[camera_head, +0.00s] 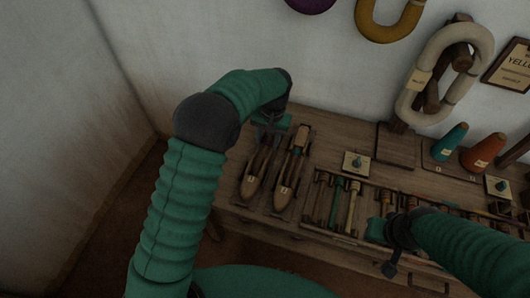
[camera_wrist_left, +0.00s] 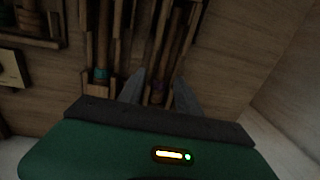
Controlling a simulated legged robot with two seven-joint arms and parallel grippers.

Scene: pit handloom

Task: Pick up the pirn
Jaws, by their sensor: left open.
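Two long wooden shuttles lie side by side on the bench, the left shuttle (camera_head: 256,172) and the right shuttle (camera_head: 290,172). A slim pirn (camera_wrist_left: 157,98) with a dark bluish band seems to lie in the left shuttle; its outline is dim. A teal band (camera_wrist_left: 101,74) shows in the other shuttle. My left gripper (camera_head: 270,125) is above the far end of the left shuttle. In the left wrist view its open fingers (camera_wrist_left: 157,92) stand either side of the banded end. Contact cannot be told. My right gripper (camera_head: 390,268) hangs at the tray's front; its jaws are unclear.
A compartmented tray (camera_head: 318,230) with several slim rods is right of the shuttles. A small labelled plate (camera_head: 356,163) lies behind it. Teal (camera_head: 449,142) and orange (camera_head: 482,153) cones and a skein stand (camera_head: 433,90) are at the back right. The wall is close behind.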

